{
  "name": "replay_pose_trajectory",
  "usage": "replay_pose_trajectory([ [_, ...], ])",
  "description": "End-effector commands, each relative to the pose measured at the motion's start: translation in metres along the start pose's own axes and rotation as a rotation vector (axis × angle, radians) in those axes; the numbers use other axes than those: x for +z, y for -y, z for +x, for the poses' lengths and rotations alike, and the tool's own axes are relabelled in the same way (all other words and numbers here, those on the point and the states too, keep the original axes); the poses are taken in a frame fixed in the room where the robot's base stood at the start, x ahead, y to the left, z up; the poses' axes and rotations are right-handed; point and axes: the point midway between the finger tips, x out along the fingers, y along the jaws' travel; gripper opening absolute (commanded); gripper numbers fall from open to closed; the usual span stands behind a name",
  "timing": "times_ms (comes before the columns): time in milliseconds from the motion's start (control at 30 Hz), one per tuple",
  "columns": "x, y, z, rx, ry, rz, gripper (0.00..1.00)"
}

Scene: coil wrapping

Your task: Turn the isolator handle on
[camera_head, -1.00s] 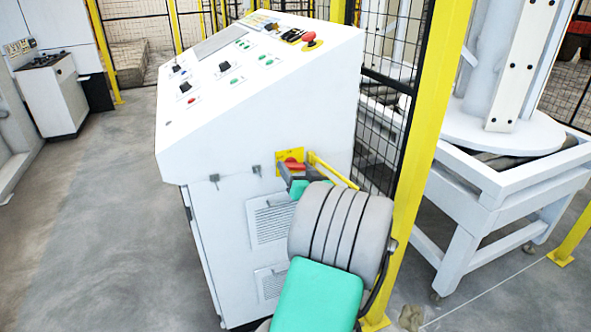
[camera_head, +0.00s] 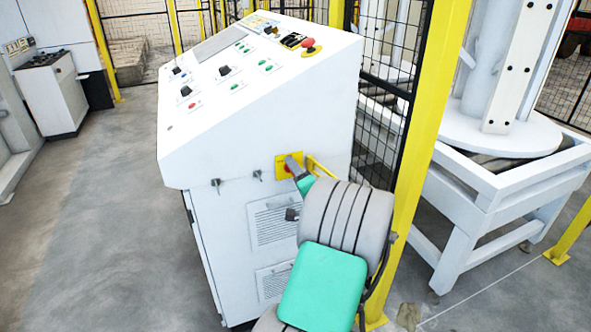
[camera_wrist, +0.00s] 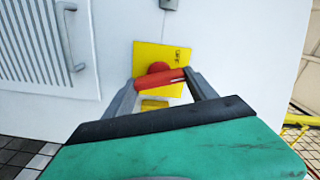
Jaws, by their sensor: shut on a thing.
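The isolator handle (camera_wrist: 160,77) is red and sits on a yellow plate (camera_wrist: 171,58) on the side of the white control cabinet (camera_head: 228,215). In the wrist view the handle lies between my gripper's (camera_wrist: 160,82) two grey fingers, and the gripper is shut on it. The handle lies nearly level in that view, tilted slightly up to the right. In the head view the yellow plate (camera_head: 281,170) shows, but my gripper (camera_head: 292,168) hides most of the handle.
The cabinet's sloped panel carries knobs, buttons and a red emergency stop (camera_head: 309,43). A yellow post (camera_head: 415,150) and mesh fence stand close on the right. A vented panel (camera_wrist: 55,30) and small latches are near the plate. Open floor lies left.

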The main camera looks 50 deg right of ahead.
Motion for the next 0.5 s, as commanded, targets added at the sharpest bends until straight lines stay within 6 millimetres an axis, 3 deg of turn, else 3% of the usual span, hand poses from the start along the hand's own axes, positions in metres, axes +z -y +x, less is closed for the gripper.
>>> replay_pose_trajectory([
  [500, -0.0013, -0.0003, -0.0003, 0.000, -0.003, 0.324, 0.25],
])
